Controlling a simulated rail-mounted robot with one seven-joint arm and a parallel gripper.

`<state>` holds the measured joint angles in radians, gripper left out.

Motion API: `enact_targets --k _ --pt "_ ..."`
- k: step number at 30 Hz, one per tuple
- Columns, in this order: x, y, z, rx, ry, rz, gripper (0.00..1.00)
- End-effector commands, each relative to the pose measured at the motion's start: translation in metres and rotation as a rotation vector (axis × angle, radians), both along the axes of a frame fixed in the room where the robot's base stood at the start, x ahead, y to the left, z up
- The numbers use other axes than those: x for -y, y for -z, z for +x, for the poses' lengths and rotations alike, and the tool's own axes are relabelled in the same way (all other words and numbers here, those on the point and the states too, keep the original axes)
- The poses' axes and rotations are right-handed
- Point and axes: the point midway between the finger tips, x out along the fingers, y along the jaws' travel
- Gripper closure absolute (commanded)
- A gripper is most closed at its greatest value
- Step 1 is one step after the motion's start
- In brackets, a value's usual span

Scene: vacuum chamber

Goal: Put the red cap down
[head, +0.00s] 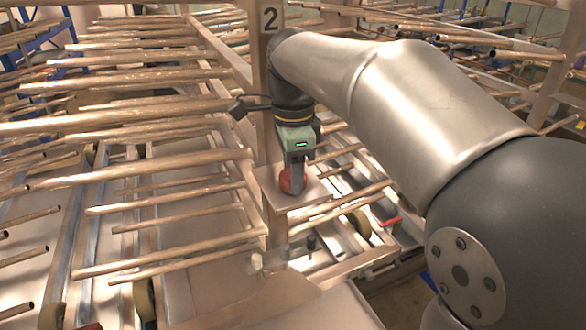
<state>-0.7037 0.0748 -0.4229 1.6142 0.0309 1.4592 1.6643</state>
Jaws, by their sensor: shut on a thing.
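The red cap (285,182) is a small round red thing, seen in the head view near the middle. It is at a small flat pale platform (310,195) on top of a post. My gripper (297,180) points straight down over this platform and is shut on the cap. The gripper's fingers hide the right part of the cap. I cannot tell whether the cap touches the platform or is held just above it.
Racks of long copper-coloured rods (150,105) fill the left side, with rod ends sticking out towards the platform. An upright post marked 2 (269,22) stands behind my gripper. More rods are at the upper right. A red handle (390,221) lies below right.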

Motion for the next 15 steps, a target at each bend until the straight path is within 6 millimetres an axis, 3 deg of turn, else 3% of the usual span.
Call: enact_targets --k 8,9,11,15 --pt "0.0000 0.0030 0.0000 0.000 0.000 0.000 0.76" --pt "0.0000 0.0034 0.0000 0.000 0.000 0.000 0.52" --pt "0.0000 0.0025 0.0000 0.000 0.000 0.000 0.35" --pt "0.0000 0.0024 0.0000 0.000 0.000 0.000 0.33"
